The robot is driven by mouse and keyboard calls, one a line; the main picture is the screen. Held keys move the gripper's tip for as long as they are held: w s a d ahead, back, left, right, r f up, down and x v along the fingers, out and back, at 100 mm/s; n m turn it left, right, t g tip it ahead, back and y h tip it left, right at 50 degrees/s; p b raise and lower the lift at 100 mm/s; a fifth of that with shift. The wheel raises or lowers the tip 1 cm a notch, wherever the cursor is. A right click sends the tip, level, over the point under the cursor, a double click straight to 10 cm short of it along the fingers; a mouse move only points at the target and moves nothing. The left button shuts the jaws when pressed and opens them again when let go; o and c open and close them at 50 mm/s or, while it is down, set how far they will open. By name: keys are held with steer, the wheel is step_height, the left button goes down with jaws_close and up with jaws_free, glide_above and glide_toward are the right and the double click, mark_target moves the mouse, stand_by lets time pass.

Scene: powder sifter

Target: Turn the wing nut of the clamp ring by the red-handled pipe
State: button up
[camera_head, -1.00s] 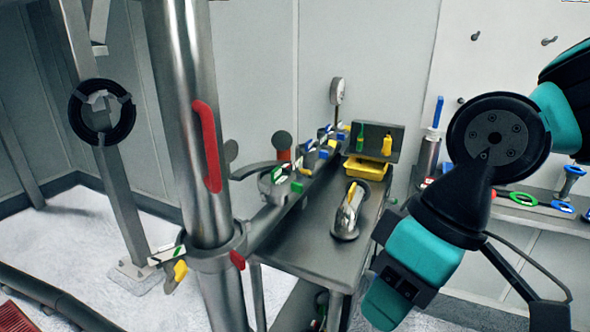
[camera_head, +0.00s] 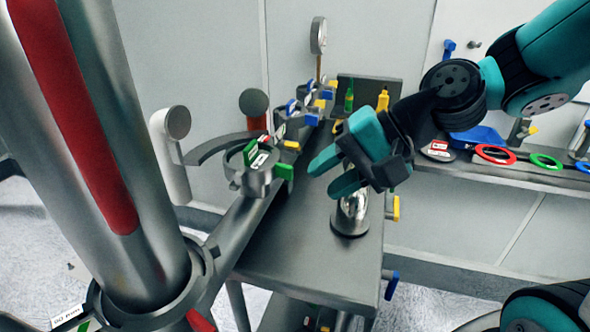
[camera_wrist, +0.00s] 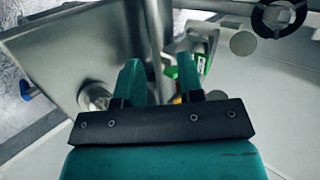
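The steel pipe with a red handle (camera_head: 75,110) stands large at the left of the head view. A clamp ring (camera_head: 185,300) surrounds its lower part, cut by the bottom edge. A label with green (camera_head: 70,319) and a red piece (camera_head: 201,321) show at this ring. Its yellow wing nut is not visible now. My gripper (camera_head: 328,173) is open and empty, right of the pipe and well apart from it, above the bench. In the wrist view its teal fingers (camera_wrist: 158,68) are spread with a gap between them.
A metal bench (camera_head: 310,262) stands below my gripper, with a shiny fitting (camera_head: 351,215) on it. Another clamp ring (camera_head: 257,180) with green parts sits between pipe and gripper. A wall shelf (camera_head: 500,172) with coloured rings is at right.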

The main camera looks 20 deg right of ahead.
steer(key=w+d+f+m+t+b, duration=0.35)
steer(key=w+d+m, duration=0.25)
steer(key=m, duration=0.2)
steer(key=m+t+p, duration=0.4)
steer(key=m+p, duration=0.2)
glide_toward(301, 150)
steer(key=p+x, duration=0.1)
steer(key=x, duration=1)
steer(key=shift+w+a+p, duration=0.15)
steer(key=shift+w+p, duration=0.1)
steer(key=shift+p, duration=0.15)
jaws_close()
